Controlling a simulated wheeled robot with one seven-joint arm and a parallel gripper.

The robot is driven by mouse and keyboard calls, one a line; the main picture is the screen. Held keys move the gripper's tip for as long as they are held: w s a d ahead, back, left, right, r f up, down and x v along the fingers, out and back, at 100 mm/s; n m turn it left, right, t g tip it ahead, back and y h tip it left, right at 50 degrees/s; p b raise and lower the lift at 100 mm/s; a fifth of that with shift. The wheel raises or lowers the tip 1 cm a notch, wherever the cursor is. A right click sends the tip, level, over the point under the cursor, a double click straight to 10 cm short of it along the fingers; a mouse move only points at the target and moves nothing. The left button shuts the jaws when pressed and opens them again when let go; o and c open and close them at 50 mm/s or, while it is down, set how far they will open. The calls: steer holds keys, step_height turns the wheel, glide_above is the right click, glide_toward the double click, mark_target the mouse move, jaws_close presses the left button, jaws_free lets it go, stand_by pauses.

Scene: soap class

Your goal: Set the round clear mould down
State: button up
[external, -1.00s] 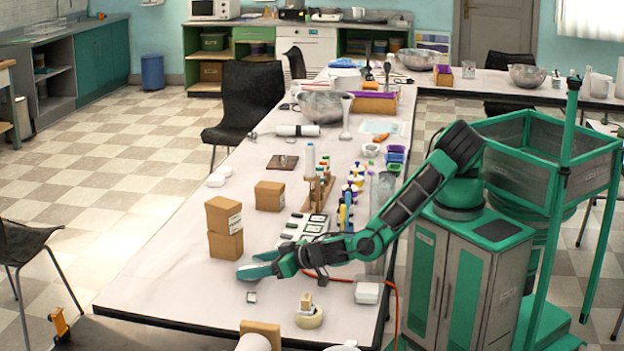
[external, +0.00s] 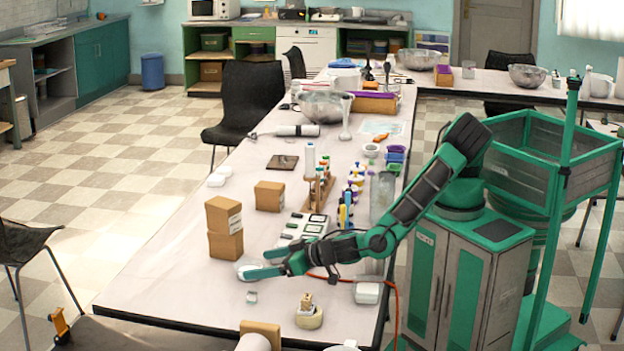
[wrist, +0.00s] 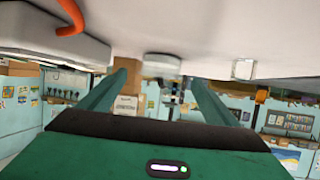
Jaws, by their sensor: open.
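The round clear mould (external: 243,262) rests on the white table, just in front of the lower cardboard box. It looks pale and low, and part of its near side is hidden by my fingers in the external view. My gripper (external: 262,263) is open at table height, to the right of the mould, with its fingers pointing left towards it. In the wrist view the pale mould (wrist: 162,60) shows beyond and between the two green fingers of my gripper (wrist: 160,78), with nothing gripped.
Stacked cardboard boxes (external: 225,245) stand just behind the mould. A small clear cube (external: 251,297) and a tape roll (external: 309,317) lie nearer the front. The table's left front is clear.

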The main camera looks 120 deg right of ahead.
steer(key=v, duration=0.9)
steer(key=s+d+r+g, duration=0.1)
steer(key=s+d, duration=0.1)
steer(key=d, duration=0.1)
steer(key=s+d+g, duration=0.1)
steer(key=s+d, duration=0.1)
steer(key=d, duration=0.1)
steer(key=s+d+r+g+y, duration=0.1)
steer(key=s+d, duration=0.1)
steer(key=d, duration=0.1)
steer(key=shift+s+d+r+m+g, duration=0.3)
steer(key=shift+d+m+g, duration=0.05)
steer(key=shift+m+g, duration=0.05)
steer(key=s+d+r+g+y, duration=0.35)
steer(key=s+d, duration=0.45)
steer(key=s, duration=0.5)
steer(key=s+a+r+n+y, duration=0.1)
steer(key=s+r+n+y, duration=0.1)
steer(key=s, duration=0.8)
steer(key=s+a+r+n+y, duration=0.1)
steer(key=s+r+y, duration=0.1)
steer(key=s, duration=0.8)
steer(key=s+a+r+n+y, duration=0.1)
steer(key=s+r+n+y, duration=0.1)
steer(key=s, duration=0.7)
step_height(320, 180, up, 3)
steer(key=shift+s+f+n+y, duration=0.2)
steer(key=shift+s+n+y, duration=0.1)
steer(key=shift+s+y, duration=0.15)
